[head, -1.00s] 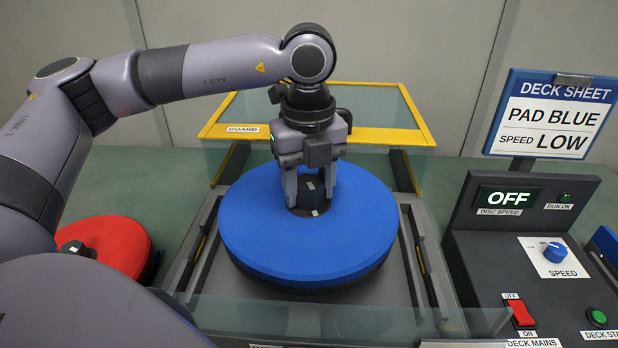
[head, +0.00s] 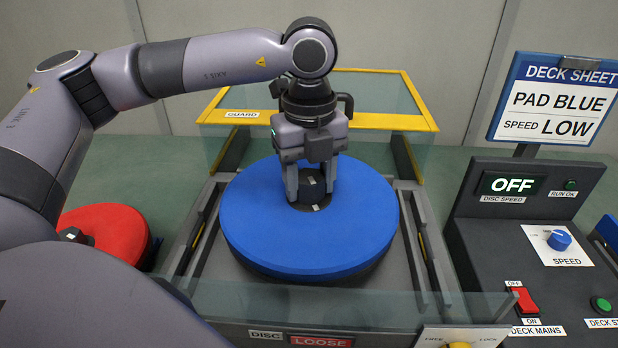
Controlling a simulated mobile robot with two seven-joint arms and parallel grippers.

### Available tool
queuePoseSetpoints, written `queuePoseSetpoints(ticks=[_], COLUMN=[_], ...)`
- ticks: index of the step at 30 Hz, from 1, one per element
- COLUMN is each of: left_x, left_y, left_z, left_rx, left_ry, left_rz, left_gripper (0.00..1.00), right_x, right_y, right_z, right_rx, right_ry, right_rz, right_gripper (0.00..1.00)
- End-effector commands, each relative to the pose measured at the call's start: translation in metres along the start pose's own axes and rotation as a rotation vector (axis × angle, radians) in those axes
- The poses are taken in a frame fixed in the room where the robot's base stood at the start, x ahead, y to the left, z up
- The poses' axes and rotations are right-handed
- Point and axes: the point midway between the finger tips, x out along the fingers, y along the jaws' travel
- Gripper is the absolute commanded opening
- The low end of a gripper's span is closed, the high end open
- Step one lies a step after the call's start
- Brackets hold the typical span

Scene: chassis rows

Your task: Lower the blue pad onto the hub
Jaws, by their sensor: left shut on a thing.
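The blue pad (head: 260,235) is a thick round disc with a dark central knob (head: 311,189). It lies level over the grey deck in the middle of the head view. My left gripper (head: 312,190) points down at the pad's centre and is shut on the knob. The hub is hidden under the pad, so I cannot tell whether the pad touches it. My right gripper is not in view.
A red pad (head: 110,232) lies at left, partly behind my arm. A yellow-framed clear guard (head: 390,122) stands behind the deck. A control panel (head: 500,230) at right reads OFF. The deck sheet (head: 555,100) reads PAD BLUE, SPEED LOW. A front label (head: 321,341) reads LOOSE.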

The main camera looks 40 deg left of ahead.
Motion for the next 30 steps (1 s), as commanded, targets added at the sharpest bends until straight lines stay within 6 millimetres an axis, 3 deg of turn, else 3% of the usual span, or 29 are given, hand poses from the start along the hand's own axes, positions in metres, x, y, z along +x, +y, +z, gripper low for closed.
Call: queuePoseSetpoints(ticks=[30], left_x=[0.0032], left_y=[-0.0006], left_z=[0.0001], left_rx=[0.0], left_ry=[-0.001], left_rz=[-0.005], left_gripper=[0.0], right_x=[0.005], right_y=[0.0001], right_z=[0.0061], right_rx=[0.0], right_ry=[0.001], right_rz=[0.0], right_gripper=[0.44])
